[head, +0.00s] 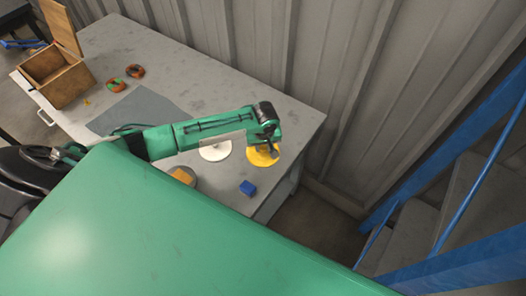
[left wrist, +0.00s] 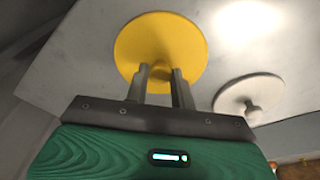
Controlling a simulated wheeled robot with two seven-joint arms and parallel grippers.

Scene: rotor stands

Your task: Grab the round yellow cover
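The round yellow cover (head: 262,156) lies on the grey table near its right end. It shows as a full disc with a central knob in the left wrist view (left wrist: 165,35). My left gripper (head: 272,150) is right over the cover, with its fingers pointing at the middle. In the left wrist view, the two fingers (left wrist: 160,78) stand on either side of the knob with a gap between them. I cannot tell whether they touch the knob, which they partly hide. My right gripper is not in view.
A white round cover (head: 215,150) with a knob lies left of the yellow one. A blue block (head: 248,188) sits near the table's front edge. An open wooden box (head: 58,77), two ring-shaped parts (head: 125,78) and a grey mat (head: 140,108) lie farther left. A corrugated wall (head: 330,90) stands behind.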

